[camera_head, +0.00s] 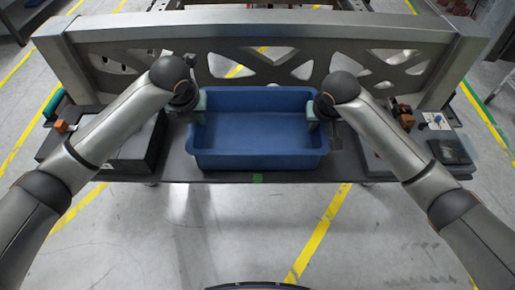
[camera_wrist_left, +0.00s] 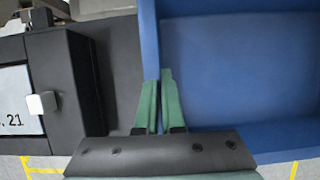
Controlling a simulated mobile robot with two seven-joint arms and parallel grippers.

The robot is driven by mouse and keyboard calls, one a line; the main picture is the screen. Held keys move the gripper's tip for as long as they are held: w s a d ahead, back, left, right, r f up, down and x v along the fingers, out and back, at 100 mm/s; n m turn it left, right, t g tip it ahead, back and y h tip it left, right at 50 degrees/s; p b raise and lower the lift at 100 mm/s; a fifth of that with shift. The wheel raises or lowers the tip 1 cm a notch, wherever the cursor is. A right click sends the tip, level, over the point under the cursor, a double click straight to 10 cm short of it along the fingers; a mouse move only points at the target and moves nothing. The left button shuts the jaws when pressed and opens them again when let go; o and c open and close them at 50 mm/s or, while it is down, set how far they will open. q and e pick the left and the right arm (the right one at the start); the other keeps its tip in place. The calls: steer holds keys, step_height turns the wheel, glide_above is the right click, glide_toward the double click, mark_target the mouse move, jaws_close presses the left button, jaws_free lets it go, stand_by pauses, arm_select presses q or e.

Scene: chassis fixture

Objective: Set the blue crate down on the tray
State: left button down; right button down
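The blue crate (camera_head: 258,158) is upright and level between my grippers, over the dark flat tray surface (camera_head: 178,168). Whether its bottom touches this surface or hangs just above it, I cannot tell. My left gripper (camera_head: 199,106) is at the crate's left wall. In the left wrist view its green fingers (camera_wrist_left: 158,100) are close together with the blue crate's wall (camera_wrist_left: 150,40) between them. My right gripper (camera_head: 312,112) is at the right wall, with a finger showing inside the crate; its other finger is hidden. The crate is empty.
A grey metal chassis beam (camera_head: 265,35) with cut-outs stands right behind the crate. A dark box (camera_head: 135,150) lies left of it, and small parts with a black case (camera_head: 450,152) lie to the right. The floor in front is clear.

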arm_select(q)
steer(key=shift+f+b, duration=0.45)
steer(key=shift+f, duration=0.2)
arm_select(e)
steer(key=shift+f, duration=0.65)
arm_select(q)
steer(key=c, duration=1)
jaws_free()
steer(key=shift+c, duration=0.2)
arm_select(e)
steer(key=c, duration=1)
jaws_free()
steer(key=shift+c, duration=0.2)
arm_select(q)
steer(key=shift+r, duration=0.1)
steer(key=v, duration=1.1)
steer(key=shift+s+r, duration=0.2)
steer(key=shift+r, duration=0.15)
arm_select(e)
steer(key=shift+r, duration=0.2)
steer(key=v, duration=1.1)
steer(key=shift+s+r, duration=0.3)
arm_select(q)
steer(key=shift+s, duration=0.2)
arm_select(e)
steer(key=shift+s+f, duration=0.1)
